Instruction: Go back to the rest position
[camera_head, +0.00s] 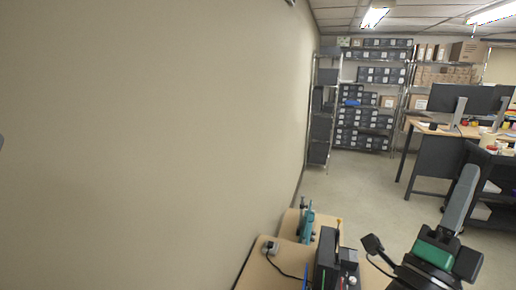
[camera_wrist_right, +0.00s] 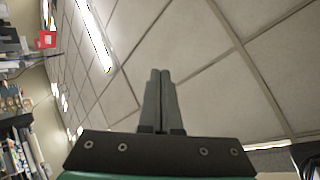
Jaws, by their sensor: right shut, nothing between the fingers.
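My right gripper (camera_head: 467,178) is raised at the lower right of the head view, pointing up, with its green wrist part below it. In the right wrist view its two grey fingers (camera_wrist_right: 160,80) lie together, shut with nothing between them, against the ceiling. My left gripper is not in view; only a small grey sliver shows at the left edge of the head view, and I cannot tell what it is.
A wooden bench (camera_head: 259,273) with a black machine (camera_head: 327,262) and a teal tool (camera_head: 307,226) stands at the bottom centre. A plain wall (camera_head: 150,140) fills the left. Shelves (camera_head: 365,100) stand at the back, a desk with monitors (camera_head: 462,98) at the right. Floor between is clear.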

